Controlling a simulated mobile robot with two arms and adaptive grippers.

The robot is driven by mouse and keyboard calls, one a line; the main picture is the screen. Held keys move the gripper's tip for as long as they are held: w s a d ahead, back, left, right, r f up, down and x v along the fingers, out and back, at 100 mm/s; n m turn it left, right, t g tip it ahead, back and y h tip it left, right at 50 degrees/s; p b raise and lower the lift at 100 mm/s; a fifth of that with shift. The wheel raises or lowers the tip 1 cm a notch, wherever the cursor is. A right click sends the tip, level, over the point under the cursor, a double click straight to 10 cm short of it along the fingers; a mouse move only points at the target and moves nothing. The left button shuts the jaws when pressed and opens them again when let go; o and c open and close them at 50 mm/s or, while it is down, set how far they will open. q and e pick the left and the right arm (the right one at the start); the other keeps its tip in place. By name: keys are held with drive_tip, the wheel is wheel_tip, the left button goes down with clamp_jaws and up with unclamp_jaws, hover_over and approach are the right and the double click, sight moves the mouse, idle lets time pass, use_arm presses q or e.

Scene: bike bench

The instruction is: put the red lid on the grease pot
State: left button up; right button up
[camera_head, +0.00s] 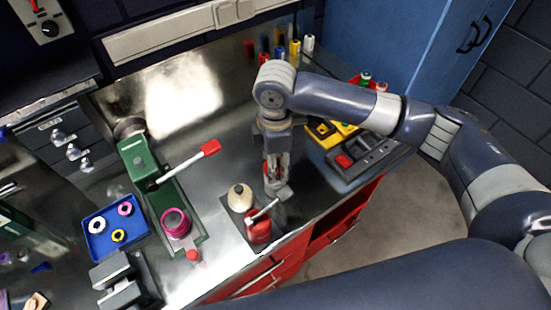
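A small round cream pot (241,198) with a dark spot on top stands near the bench's front edge; it may be the grease pot. My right gripper (274,182) points down just right of it, a little apart. A bit of red shows between its fingers, too small to identify as the lid or to tell whether it is gripped. A red can-like object (258,229) with a pale rod stands just in front of the pot. I cannot pick out the red lid for certain. My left gripper is out of view.
A green stand (134,153) with a red-tipped lever and a magenta ring (176,222) is left of the pot. A blue tray (96,242) holds coloured rings. Several bottles (294,50) stand at the back. Yellow and black items (322,132) lie right.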

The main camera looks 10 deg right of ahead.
drive_tip(key=shift+f, duration=0.7)
drive_tip(key=o, duration=0.6)
drive_tip(key=shift+r, duration=0.1)
wheel_tip(320, 180, up, 9)
drive_tip(key=p, duration=0.9)
drive_tip(key=shift+f+p, duration=0.2)
drive_tip(key=shift+p, duration=0.1)
drive_tip(key=shift+r, duration=1.2)
